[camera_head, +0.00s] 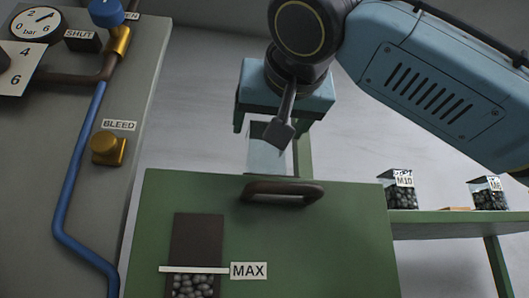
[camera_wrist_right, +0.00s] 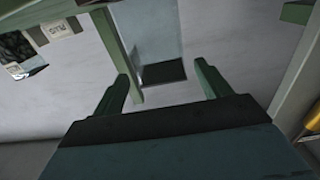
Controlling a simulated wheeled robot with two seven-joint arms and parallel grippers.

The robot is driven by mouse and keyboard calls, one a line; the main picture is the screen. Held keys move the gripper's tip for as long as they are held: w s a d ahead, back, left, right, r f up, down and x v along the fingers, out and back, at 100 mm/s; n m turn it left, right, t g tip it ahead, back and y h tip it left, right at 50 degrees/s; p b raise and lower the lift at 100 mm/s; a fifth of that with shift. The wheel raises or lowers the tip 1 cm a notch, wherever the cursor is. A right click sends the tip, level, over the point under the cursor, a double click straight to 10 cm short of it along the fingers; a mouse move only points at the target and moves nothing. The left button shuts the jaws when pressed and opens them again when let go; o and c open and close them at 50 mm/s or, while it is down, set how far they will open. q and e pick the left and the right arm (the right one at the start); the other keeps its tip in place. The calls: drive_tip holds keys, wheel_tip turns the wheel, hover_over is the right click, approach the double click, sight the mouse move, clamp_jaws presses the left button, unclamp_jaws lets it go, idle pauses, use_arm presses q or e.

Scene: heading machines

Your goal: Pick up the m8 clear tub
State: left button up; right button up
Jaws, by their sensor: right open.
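Two clear tubs with dark contents stand on a green bench at the right of the head view. The nearer tub (camera_head: 401,191) reads M10; the farther tub (camera_head: 488,194) has a small label that may be M6 or M8. My right gripper (camera_head: 271,122) is open, well left of both tubs, above and behind the green panel. In the right wrist view its fingers (camera_wrist_right: 161,72) stand apart. Beyond them shows a pale clear box-like thing (camera_wrist_right: 152,32) with a dark end; I see no label on it and cannot tell if it is held. My left gripper is out of view.
A green panel (camera_head: 330,235) with a dark handle (camera_head: 283,193) and a MAX-marked window stands in front. A grey board (camera_head: 45,150) with gauge, valves and blue pipe is at left. The green bench (camera_head: 440,230) is at right. A labelled tub (camera_wrist_right: 22,50) shows in the wrist view.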

sight(262, 143)
drive_tip(key=w, duration=0.1)
drive_tip(key=w+a+p, duration=0.1)
drive_tip(key=w, duration=0.3)
drive_tip(key=shift+w+a+f, duration=0.1)
drive_tip(key=shift+a+f, duration=0.05)
drive_tip(key=shift+f, duration=0.2)
drive_tip(key=c, duration=1.2)
drive_tip(key=shift+c, duration=1.3)
drive_tip(key=shift+r+p, duration=0.1)
drive_tip(key=shift+p, duration=0.2)
